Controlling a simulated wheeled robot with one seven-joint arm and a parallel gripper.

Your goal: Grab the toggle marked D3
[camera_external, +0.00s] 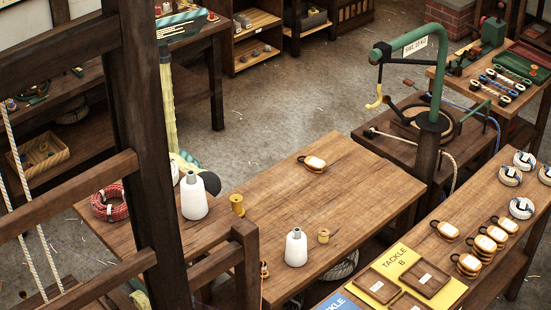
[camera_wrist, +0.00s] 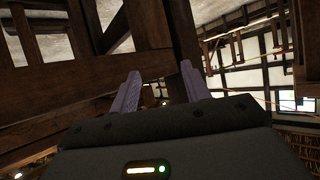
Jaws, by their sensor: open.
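My gripper (camera_wrist: 161,88) shows in the wrist view with its two pale purple fingers apart and nothing between them. It points up toward dark timber beams. I cannot make out my gripper in the external view. No marking D3 is legible in either view. Several small dark-and-light pieces (camera_external: 503,84) lie in rows on the table at the upper right of the external view; they are too small to tell whether they are toggles.
A wooden table (camera_external: 365,190) holds white cones (camera_external: 194,197), yellow spools and a wooden block (camera_external: 312,164). A green hooked arm (camera_external: 435,70) stands behind. The right bench has wooden trays on a yellow TACKLE B mat (camera_external: 399,257), blocks and rope coils. A dark post (camera_external: 145,130) blocks the left.

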